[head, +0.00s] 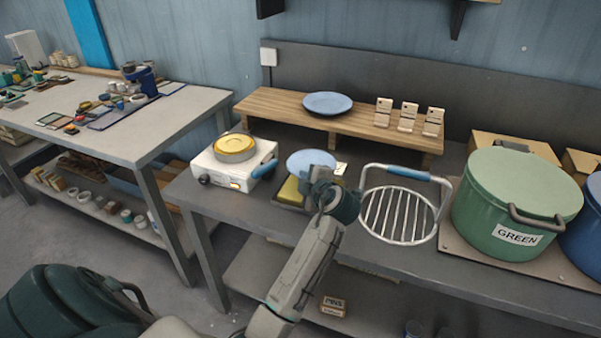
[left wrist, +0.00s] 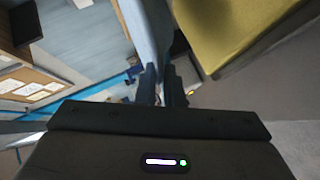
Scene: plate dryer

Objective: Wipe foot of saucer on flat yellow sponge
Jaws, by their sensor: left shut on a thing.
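A light blue saucer (head: 310,159) is held in my left gripper (head: 322,186), tilted, above the front table. In the left wrist view the saucer (left wrist: 148,32) stands edge-on between the fingers (left wrist: 161,85), which are shut on it. The flat yellow sponge (head: 289,190) lies on the table just below and to the left of the gripper, partly hidden by it. The sponge (left wrist: 222,28) also fills the upper right of the left wrist view, beside the saucer with a visible gap. Whether they touch elsewhere is hidden. My right gripper is not in view.
A white hotplate (head: 226,174) with a yellow round piece stands left of the sponge. A wire rack with a blue handle (head: 399,215) stands to the right, then a green pot (head: 514,205). Behind, a wooden shelf (head: 277,112) carries a blue plate (head: 327,103).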

